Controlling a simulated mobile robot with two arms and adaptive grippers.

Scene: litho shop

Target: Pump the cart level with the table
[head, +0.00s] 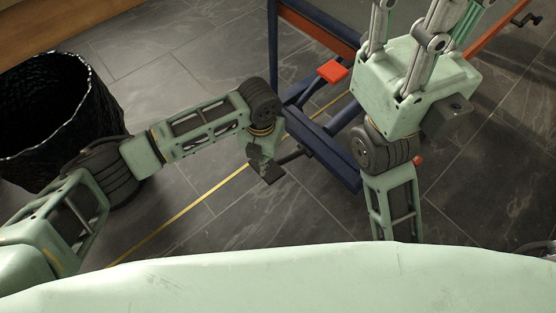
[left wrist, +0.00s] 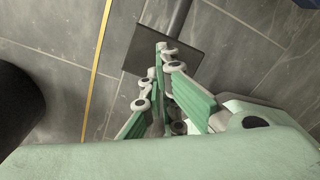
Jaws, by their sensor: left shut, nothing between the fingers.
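The cart (head: 348,176) has a dark blue frame low on the floor, with an orange-red rail (head: 312,22) above it. A dark square pedal plate (head: 272,174) on a short bar juts from its left side. The plate also shows in the left wrist view (left wrist: 192,62). My left gripper (left wrist: 166,48) is shut and empty, its fingertips over the plate; I cannot tell whether they touch it. In the head view its fingers are mostly hidden by my wrist. My right gripper's body (head: 410,85) is in front of the cart; its fingertips are out of frame.
A red pad (head: 333,71) sits on the cart's frame. A black bin (head: 45,125) stands at left, close to my left arm. A wooden surface (head: 60,22) is at upper left. An orange beam with a crank (head: 527,20) is at upper right. A yellow line crosses the tiled floor.

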